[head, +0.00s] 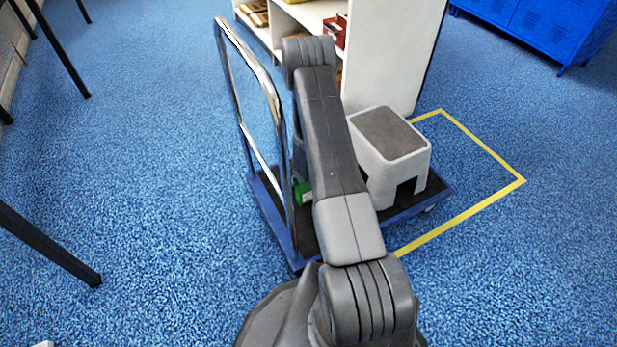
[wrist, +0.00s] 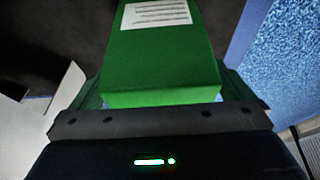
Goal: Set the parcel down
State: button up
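The parcel is a green box with a white label; it fills the upper middle of the wrist view (wrist: 160,60). My gripper (wrist: 162,92) has a finger along each side of it and is shut on it. In the head view only a small part of the parcel (head: 303,194) shows left of my arm, over the dark deck of a platform trolley (head: 273,212), near the handle. My arm hides the rest of the parcel and the gripper. I cannot tell whether the parcel touches the deck.
A grey-white step stool (head: 393,150) stands on the trolley, right of my arm. The trolley's chrome handle (head: 270,92) rises on the left. A white shelf unit (head: 395,50) stands behind, blue lockers (head: 540,25) at far right. Yellow tape (head: 478,206) marks the floor.

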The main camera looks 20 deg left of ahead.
jog(key=p+v, duration=0.3)
jog(key=v, duration=0.9)
jog(key=shift+r+p, duration=0.15)
jog(key=shift+p, duration=0.2)
